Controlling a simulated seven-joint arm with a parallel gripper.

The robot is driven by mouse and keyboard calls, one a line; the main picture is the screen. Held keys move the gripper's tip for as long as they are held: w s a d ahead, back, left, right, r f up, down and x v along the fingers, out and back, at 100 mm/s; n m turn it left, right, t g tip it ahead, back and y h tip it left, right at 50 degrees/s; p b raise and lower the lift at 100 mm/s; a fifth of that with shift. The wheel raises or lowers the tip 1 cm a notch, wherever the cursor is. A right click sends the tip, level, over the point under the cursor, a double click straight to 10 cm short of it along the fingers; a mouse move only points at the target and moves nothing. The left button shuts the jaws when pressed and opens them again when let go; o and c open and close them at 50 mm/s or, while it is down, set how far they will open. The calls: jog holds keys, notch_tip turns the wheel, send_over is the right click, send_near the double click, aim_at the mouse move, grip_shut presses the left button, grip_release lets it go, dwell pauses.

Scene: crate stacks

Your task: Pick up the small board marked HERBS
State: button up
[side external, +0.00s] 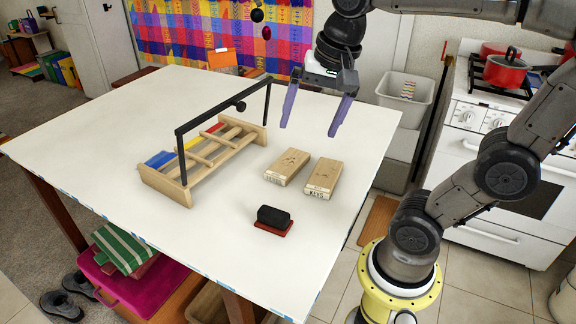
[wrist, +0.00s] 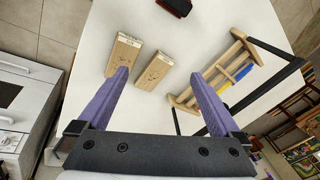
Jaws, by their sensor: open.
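Two small wooden boards lie flat, side by side, on the white table. The right board (side external: 322,177) has an end label that seems to read KEYS; in the wrist view it is the left one (wrist: 124,54). The left board (side external: 287,166), nearer the rack, has a label too small to read surely; it also shows in the wrist view (wrist: 155,71). I cannot read HERBS on either. My gripper (side external: 309,129) is open and empty, above the table and behind the boards in the side view. Its purple fingers (wrist: 159,74) point toward them in the wrist view.
A wooden rack (side external: 178,194) with a black bar frame (side external: 181,158) and blue, yellow and red pieces stands left of the boards. A black block on a red base (side external: 273,219) sits in front. The table's right edge is close to the boards.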

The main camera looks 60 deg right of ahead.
jog(key=w+d+f+m+g, duration=0.1)
jog(key=w+d+m+g, duration=0.1)
jog(key=w+d+m, duration=0.4)
jog(key=g, duration=0.1)
send_over(288, 162)
jog(key=f, duration=1.1)
jog(key=shift+s+a+f, duration=0.3)
jog(key=shift+f, duration=0.05)
jog(key=shift+w+d+f, duration=0.15)
jog(key=shift+f, duration=1.15)
jog(key=shift+w+d+f, duration=0.1)
jog(key=shift+f, duration=1.2)
jog(key=c, duration=1.3)
